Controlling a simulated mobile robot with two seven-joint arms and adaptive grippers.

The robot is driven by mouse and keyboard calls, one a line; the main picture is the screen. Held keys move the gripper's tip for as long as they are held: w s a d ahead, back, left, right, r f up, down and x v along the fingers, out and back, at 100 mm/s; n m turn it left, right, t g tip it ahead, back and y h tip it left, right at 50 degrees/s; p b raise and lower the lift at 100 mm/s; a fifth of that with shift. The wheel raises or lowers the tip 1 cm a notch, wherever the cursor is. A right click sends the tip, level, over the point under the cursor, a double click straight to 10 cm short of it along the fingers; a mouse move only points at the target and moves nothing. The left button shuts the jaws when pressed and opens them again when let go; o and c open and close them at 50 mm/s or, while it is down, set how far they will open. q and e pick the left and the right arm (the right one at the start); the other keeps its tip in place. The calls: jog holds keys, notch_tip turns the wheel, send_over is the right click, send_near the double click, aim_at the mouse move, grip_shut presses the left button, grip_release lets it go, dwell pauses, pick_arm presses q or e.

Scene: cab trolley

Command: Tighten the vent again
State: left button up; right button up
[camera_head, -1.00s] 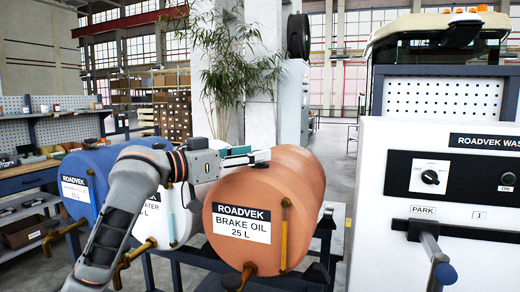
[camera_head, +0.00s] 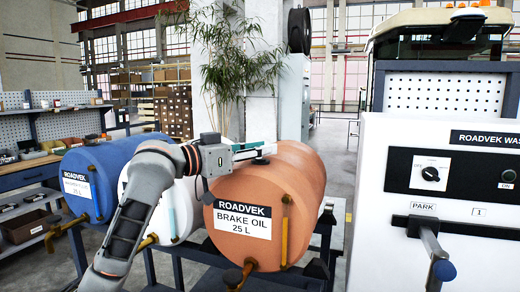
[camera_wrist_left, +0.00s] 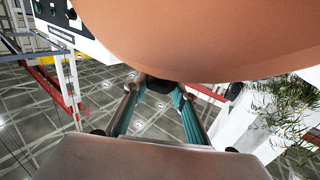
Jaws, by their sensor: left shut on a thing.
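The orange brake oil drum (camera_head: 262,190) lies on its side on a dark stand, with its label facing me. Its small dark vent cap (camera_head: 260,161) sits on top. My left gripper (camera_head: 262,151) reaches over the drum's top from the left, with its fingers at the cap. In the left wrist view the gripper (camera_wrist_left: 160,88) is shut on the dark cap (camera_wrist_left: 158,84), below the drum's curved orange wall (camera_wrist_left: 200,40). The fingers partly hide the cap, so I cannot tell how tight it is. My right gripper is not in view.
A white drum (camera_head: 180,212) and a blue drum (camera_head: 105,165) stand to the left of the orange one. A white panel (camera_head: 385,245) with a knob and a PARK lever (camera_head: 432,250) stands at the right. A plant (camera_head: 228,65) is behind.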

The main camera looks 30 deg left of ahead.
pick_arm(q)
jog(key=shift+f+m+g+h, duration=0.2)
jog(key=shift+m+g+h, duration=0.6)
jog(key=shift+m+h, duration=0.5)
jog(key=shift+m+g+h, duration=0.8)
jog(key=shift+g+h, duration=0.2)
jog(key=shift+h, duration=0.6)
jog(key=shift+r, duration=0.1)
jog(key=o, duration=1.1)
jog(key=shift+v, duration=6)
